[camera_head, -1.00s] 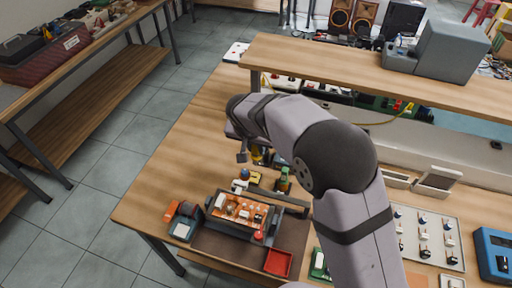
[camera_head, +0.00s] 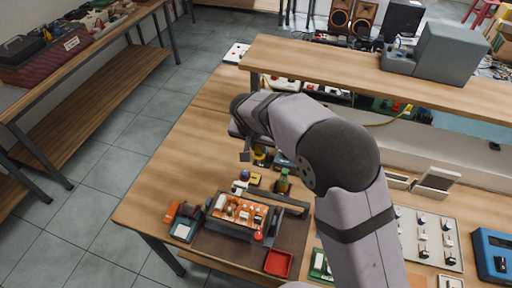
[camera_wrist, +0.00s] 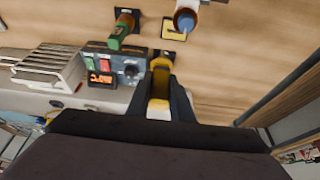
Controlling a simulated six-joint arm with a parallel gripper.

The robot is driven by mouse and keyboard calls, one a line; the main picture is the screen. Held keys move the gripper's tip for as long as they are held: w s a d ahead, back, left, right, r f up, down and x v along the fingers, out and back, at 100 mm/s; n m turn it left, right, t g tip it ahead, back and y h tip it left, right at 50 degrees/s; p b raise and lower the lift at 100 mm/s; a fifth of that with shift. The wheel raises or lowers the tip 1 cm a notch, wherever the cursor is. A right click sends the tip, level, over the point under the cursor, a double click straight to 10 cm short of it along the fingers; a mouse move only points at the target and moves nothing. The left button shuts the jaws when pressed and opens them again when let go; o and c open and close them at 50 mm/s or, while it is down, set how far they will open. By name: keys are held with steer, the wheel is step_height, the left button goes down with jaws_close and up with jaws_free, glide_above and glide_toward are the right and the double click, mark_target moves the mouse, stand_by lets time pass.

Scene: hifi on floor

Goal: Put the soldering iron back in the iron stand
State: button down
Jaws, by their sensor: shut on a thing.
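My gripper (camera_wrist: 160,88) points at the bench in the wrist view, its dark fingers shut around a yellow handle, which I take to be the soldering iron (camera_wrist: 161,84). The handle's far end meets a dark square base with a yellow ring (camera_wrist: 165,54), likely the iron stand. I cannot tell whether the iron is seated in it or only above it. In the head view my gripper (camera_head: 246,154) is small at the bench's middle, beside a yellow piece (camera_head: 261,155). The arm hides part of this area.
A green-handled tool (camera_wrist: 117,36) in a dark base and a blue-topped holder (camera_wrist: 187,19) on a yellow plate stand close by. A circuit board in a holder (camera_head: 240,211) sits nearer the bench's front.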

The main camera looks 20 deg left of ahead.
steer(key=w+d+f+m+p, duration=0.2)
steer(key=w+d+f+p, duration=0.1)
steer(key=w+d, duration=0.2)
steer(key=w+a+r+n+y, duration=0.1)
steer(key=w+a+r+n, duration=0.1)
steer(key=w+a+n, duration=0.2)
steer(key=shift+a+r+n+y, duration=0.2)
steer(key=shift+a+n+y, duration=0.2)
steer(key=shift+a+n, duration=0.75)
steer(key=shift+d+n, duration=0.15)
steer(key=shift+n, duration=0.1)
steer(key=shift+f, duration=0.15)
step_height(320, 180, down, 7)
steer(key=b, duration=0.4)
